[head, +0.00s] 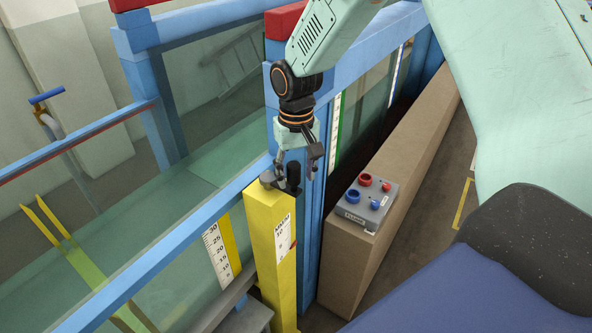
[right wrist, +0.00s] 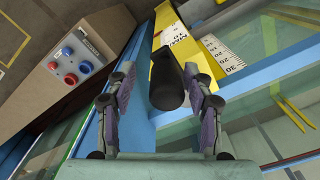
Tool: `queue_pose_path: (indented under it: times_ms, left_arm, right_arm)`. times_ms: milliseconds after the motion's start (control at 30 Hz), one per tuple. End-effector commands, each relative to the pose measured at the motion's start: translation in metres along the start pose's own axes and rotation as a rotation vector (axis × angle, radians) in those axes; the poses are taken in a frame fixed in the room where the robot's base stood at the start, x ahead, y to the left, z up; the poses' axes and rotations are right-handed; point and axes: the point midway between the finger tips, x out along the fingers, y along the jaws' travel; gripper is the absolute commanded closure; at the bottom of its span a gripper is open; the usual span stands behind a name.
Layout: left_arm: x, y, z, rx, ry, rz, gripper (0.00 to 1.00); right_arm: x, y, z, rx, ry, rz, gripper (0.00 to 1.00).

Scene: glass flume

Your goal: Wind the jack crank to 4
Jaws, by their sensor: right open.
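The yellow jack post (head: 268,250) stands upright beside the blue flume frame, with a white scale on its front and a small red mark at the scale's edge. On its top is a dark crank (head: 272,181) with an upright black handle. My right gripper (head: 296,163) is above the post, pointing down, its fingers on either side of the handle. In the right wrist view the black handle (right wrist: 167,88) stands between the open fingers (right wrist: 160,72), with visible gaps to both sides. The scale's reading is too small to tell. My left gripper is not in view.
A grey control box (head: 365,207) with red and blue knobs sits on the brown ledge (head: 345,255) right of the post. The glass flume with blue rails (head: 160,245) and a white ruler (head: 216,255) lies left.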

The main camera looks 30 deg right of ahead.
Motion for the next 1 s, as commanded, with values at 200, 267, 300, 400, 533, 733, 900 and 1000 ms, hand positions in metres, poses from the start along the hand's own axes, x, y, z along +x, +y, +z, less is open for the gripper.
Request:
queue_pose_path:
  times_ms: [200,267,300,400,533,733,900,1000]
  left_arm:
    - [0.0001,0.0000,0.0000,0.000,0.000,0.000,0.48]
    - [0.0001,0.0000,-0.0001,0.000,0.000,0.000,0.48]
    - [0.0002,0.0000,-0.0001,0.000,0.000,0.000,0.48]
    - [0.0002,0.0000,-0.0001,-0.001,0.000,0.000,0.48]
    - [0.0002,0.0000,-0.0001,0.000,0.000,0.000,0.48]
    - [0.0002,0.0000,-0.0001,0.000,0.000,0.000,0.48]
    - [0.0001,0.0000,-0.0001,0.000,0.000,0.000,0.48]
    - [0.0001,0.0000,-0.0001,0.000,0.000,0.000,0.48]
  right_arm:
    - [0.0004,-0.0002,-0.0016,-0.002,0.001,0.001,0.48]
    - [0.0004,-0.0002,-0.0015,-0.002,0.001,0.001,0.52]
    - [0.0004,-0.0002,-0.0015,-0.002,0.001,0.001,0.55]
    - [0.0004,-0.0002,-0.0014,-0.002,0.001,0.000,0.64]
    - [0.0004,-0.0001,-0.0013,-0.002,0.001,0.000,0.75]
    - [0.0004,0.0002,-0.0013,-0.003,0.001,0.002,0.92]
    - [0.0001,0.0000,-0.0014,-0.003,0.001,0.001,1.00]
    - [-0.0001,0.0000,-0.0016,-0.002,0.002,0.001,1.00]
